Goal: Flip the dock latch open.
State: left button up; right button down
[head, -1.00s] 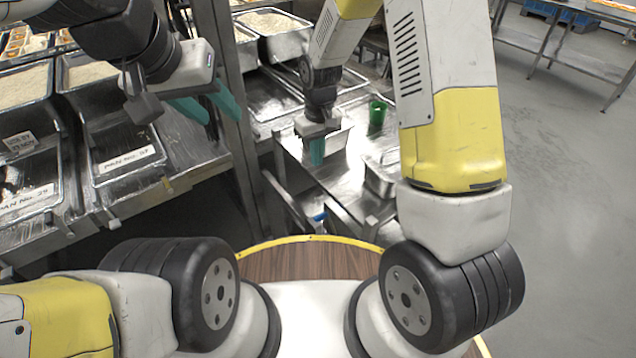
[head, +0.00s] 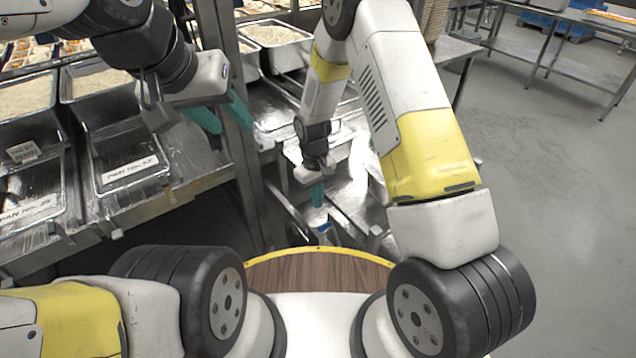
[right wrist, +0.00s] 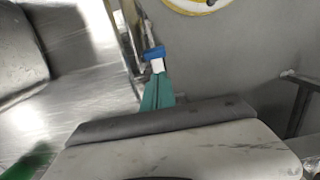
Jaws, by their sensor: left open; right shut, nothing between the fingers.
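The dock latch appears as a small blue-tipped lever (head: 325,227) low beside the steel bench, in front of my round base. In the right wrist view its blue end (right wrist: 154,53) has a white part just below it. My right gripper (head: 318,195) has its teal fingers shut and empty, pointing down just above the latch. In the right wrist view the shut fingertips (right wrist: 158,76) line up with the white part; I cannot tell whether they touch. My left gripper (head: 222,114) is open and empty over the pan rack at the left.
Labelled steel pans (head: 125,165) fill the rack at the left, with a rack post (head: 240,150) beside my left gripper. A rice pan (head: 275,36) stands behind. A green object (right wrist: 28,160) shows at the wrist view's lower left. Open floor (head: 550,200) lies right.

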notch_tip(320, 180, down, 9)
jog(key=shift+s+d+r, duration=0.15)
jog(key=shift+s+d, duration=0.05)
jog(key=shift+s, duration=0.05)
dwell(0.3)
